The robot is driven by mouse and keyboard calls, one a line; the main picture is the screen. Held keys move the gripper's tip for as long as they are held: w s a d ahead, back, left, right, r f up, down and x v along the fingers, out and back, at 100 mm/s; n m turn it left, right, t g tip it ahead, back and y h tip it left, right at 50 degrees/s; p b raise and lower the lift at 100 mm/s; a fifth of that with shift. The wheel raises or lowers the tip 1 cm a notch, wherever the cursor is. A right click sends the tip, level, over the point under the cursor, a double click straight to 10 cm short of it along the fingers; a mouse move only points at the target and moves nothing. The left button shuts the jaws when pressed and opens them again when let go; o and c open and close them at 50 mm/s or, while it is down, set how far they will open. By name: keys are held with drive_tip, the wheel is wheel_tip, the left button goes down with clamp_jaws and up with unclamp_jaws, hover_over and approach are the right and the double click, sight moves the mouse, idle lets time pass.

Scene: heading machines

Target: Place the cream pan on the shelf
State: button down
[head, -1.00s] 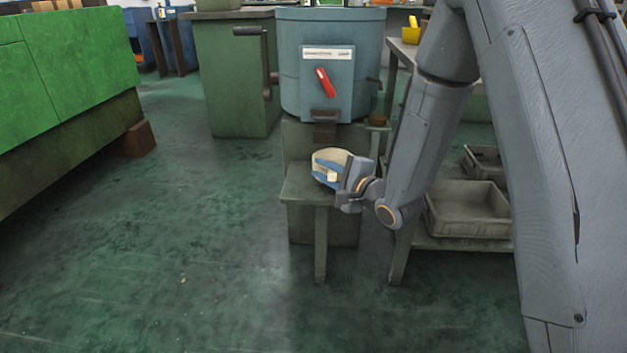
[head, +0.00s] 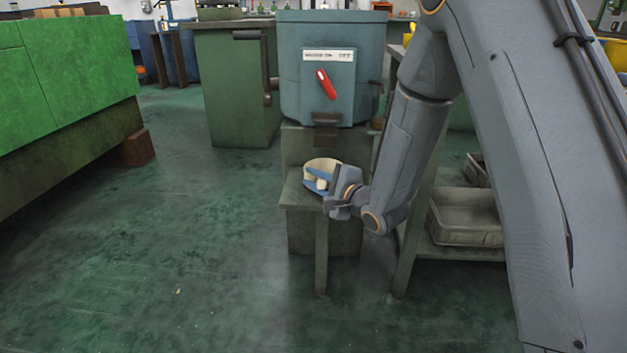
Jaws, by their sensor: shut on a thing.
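The cream pan (head: 322,166) is at the small green shelf (head: 296,196) in front of the blue-grey machine. It looks upright, and I cannot tell whether it rests on the shelf or is just above it. My gripper (head: 320,184) is at the pan's front right side, with its blue fingers shut on the pan. The gripper and wrist hide the pan's lower right part.
The blue-grey machine (head: 329,95) with a red handle stands right behind the shelf. A table with grey trays (head: 465,222) is to the right. A green cabinet (head: 75,65) is at the left. The floor (head: 170,240) in front is clear.

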drive_tip(key=c, duration=1.6)
unclamp_jaws()
drive_tip(key=shift+f, duration=0.1)
drive_tip(key=shift+s+d, duration=0.15)
drive_tip(key=p+v, duration=0.4)
drive_tip(key=v, duration=0.7)
drive_tip(key=shift+s+d, duration=0.2)
drive_tip(key=shift+s, duration=0.05)
